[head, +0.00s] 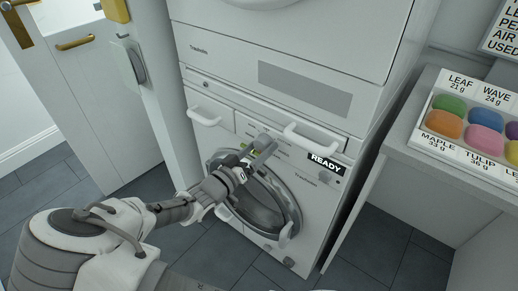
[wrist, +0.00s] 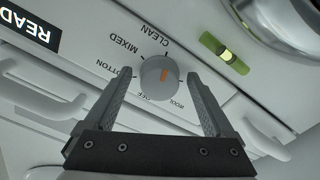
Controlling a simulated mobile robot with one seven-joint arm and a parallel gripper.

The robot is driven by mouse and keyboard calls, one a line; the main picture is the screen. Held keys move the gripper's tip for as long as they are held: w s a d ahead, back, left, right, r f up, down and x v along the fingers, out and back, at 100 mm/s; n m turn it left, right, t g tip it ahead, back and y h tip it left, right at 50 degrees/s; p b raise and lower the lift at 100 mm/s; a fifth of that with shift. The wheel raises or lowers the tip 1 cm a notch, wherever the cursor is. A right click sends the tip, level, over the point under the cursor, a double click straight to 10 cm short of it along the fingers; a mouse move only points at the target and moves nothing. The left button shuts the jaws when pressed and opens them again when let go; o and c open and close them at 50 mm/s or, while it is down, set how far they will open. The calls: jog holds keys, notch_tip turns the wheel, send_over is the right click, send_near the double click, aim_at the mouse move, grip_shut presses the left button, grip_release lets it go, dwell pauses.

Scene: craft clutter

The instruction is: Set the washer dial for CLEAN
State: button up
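The washer dial (wrist: 160,77) is a round grey knob with a short orange mark on the right part of its face. The labels around it include CLEAN (wrist: 158,42), MIXED, COTTON, OFF and WOOL. I cannot tell which label the mark points to. My gripper (wrist: 158,79) is open, with one finger on each side of the dial in the wrist view; I see gaps and no clear contact. In the head view my gripper (head: 264,147) is at the control panel of the washer (head: 307,210) and hides the dial.
A READY display (head: 326,163) and a white handle (head: 311,138) are right of my gripper. The round washer door (head: 285,190) is below it. A yellow-green fitting (wrist: 224,53) is beside the dial. A shelf with a labelled colour tray (head: 465,155) stands at right.

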jog(key=p+v, duration=0.3)
jog(key=v, duration=1.4)
jog(key=shift+a, duration=0.2)
jog(key=shift+s+d, duration=0.1)
jog(key=shift+s, duration=0.05)
